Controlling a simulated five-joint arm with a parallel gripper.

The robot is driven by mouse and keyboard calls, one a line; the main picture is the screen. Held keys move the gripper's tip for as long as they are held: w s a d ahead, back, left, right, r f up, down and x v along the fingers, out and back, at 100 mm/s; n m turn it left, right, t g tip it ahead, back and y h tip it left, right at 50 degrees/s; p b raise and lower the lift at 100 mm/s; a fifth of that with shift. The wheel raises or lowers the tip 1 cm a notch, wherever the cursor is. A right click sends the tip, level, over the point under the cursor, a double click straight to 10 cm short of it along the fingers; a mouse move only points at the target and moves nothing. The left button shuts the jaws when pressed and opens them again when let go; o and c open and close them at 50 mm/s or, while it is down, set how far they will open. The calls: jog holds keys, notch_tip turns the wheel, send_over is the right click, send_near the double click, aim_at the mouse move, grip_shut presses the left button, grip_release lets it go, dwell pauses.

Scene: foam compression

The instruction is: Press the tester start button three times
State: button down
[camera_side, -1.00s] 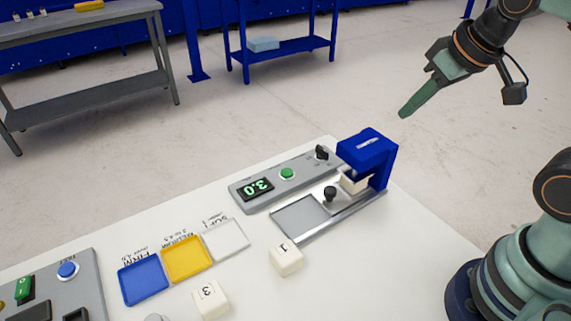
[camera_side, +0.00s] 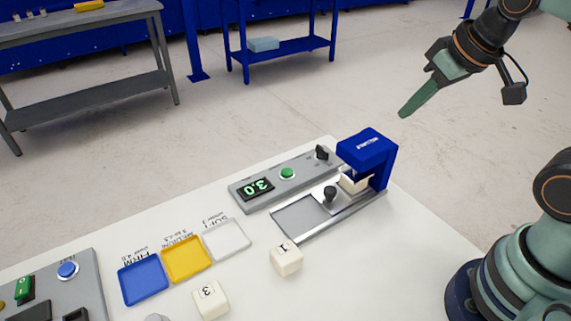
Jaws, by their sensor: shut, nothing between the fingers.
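The tester's grey control panel (camera_side: 262,193) lies on the white table. It bears a green round button (camera_side: 287,173), a display (camera_side: 255,188) reading 3.0 in green digits, upside down in this view, and a black knob (camera_side: 321,153). The blue press head (camera_side: 367,149) stands at its right end, with a pale foam block (camera_side: 352,184) under it. A sliding tray (camera_side: 300,217) with a black knob handle (camera_side: 330,194) reaches out from it. My gripper (camera_side: 404,113) is shut and empty, up in the air to the right of and above the press, apart from everything.
White blocks marked 1 (camera_side: 286,259) and 3 (camera_side: 210,300) sit on the table. Blue (camera_side: 144,279), yellow (camera_side: 186,259) and white (camera_side: 227,239) sorting trays lie left. A second grey panel with a blue button (camera_side: 68,270) is at the far left.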

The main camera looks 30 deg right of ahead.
aim_at(292, 173)
dwell(0.9)
jog(key=w+a+f+m, duration=0.1)
jog(key=w+m, duration=0.2)
jog(key=m, duration=0.1)
jog(key=w+a+f+m+t, duration=0.1)
jog(key=w+a+m, duration=0.1)
jog(key=w+m, duration=0.1)
jog(key=w+a+f+m, duration=0.1)
jog(key=w+m, duration=0.3)
jog(key=w, duration=0.1)
jog(key=shift+w+a+f+m+t+y, duration=0.1)
jog(key=shift+a+f+m+t+y, duration=0.1)
jog(key=shift+f+m+t+y, duration=0.15)
jog(key=w+a+f+m+t+y, duration=0.1)
jog(key=w+a+f+m, duration=0.5)
jog(key=m, duration=0.7)
jog(key=shift+w+a+f+t, duration=0.3)
jog(key=shift+w+f+t, duration=0.05)
jog(key=shift+w+f, duration=0.8)
jog(key=shift+f, duration=4.35)
jog(key=shift+f, duration=0.1)
jog(key=shift+f, duration=0.3)
